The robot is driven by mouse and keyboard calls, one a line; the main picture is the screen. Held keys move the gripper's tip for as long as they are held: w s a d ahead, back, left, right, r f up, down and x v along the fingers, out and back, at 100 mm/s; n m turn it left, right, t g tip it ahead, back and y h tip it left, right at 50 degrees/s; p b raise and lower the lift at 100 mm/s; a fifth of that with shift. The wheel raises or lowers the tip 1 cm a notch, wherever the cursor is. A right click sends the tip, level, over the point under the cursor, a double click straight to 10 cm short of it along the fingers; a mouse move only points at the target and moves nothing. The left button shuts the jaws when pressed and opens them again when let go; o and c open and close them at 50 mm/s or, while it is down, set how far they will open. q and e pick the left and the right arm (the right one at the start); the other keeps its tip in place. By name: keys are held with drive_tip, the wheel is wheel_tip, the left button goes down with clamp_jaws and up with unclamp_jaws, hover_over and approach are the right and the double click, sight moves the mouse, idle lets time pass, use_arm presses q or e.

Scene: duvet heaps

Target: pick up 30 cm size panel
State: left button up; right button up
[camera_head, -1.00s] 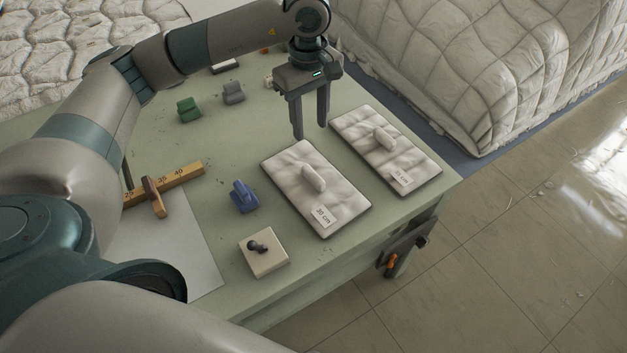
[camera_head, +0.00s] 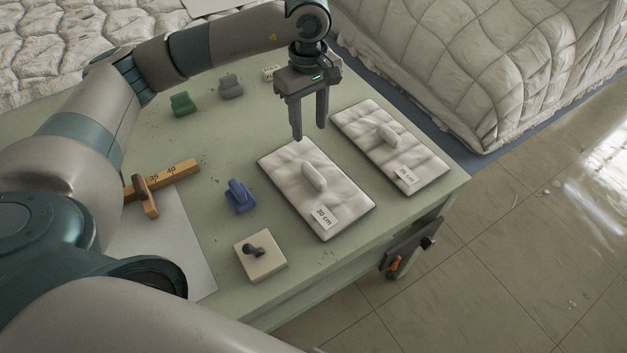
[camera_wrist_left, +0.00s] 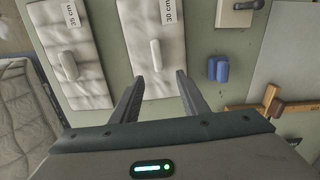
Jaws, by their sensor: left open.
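The 30 cm panel (camera_head: 337,205) is a white quilted slab with a pale raised handle and a "30 cm" label, lying flat on the green table. It also shows in the left wrist view (camera_wrist_left: 168,75), its far end between my fingers. My left gripper (camera_head: 310,133) is open and empty, fingers pointing down, above the panel's far end and short of its handle. A similar panel (camera_head: 411,165) lies to its right; its label seems to read 35 cm in the left wrist view (camera_wrist_left: 88,83). My right gripper is not in view.
A blue piece (camera_head: 239,196), a cream block with a dark knob (camera_head: 261,265), a wooden ruler with a slider (camera_head: 180,179), and green (camera_head: 183,104) and grey (camera_head: 231,86) pieces sit on the table (camera_head: 215,150). Quilted heaps (camera_head: 480,60) stand beyond.

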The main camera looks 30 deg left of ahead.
use_arm(q)
drive_tip(key=p, duration=0.4)
hover_over(314, 171)
drive_tip(key=f, duration=1)
drive_tip(key=shift+s+a+f, duration=0.15)
drive_tip(key=shift+s+a, duration=0.2)
drive_tip(key=shift+a, duration=0.05)
drive_tip(key=shift+f, duration=0.35)
drive_tip(key=shift+w+d+f+p, duration=0.15)
drive_tip(key=shift+d+f+p, duration=0.1)
drive_tip(key=shift+f+p, duration=0.7)
wheel_tip(314, 171, down, 2)
drive_tip(key=shift+w+d+p, duration=0.1)
drive_tip(key=shift+p, duration=0.55)
drive_tip(key=shift+f, duration=0.65)
clamp_jaws()
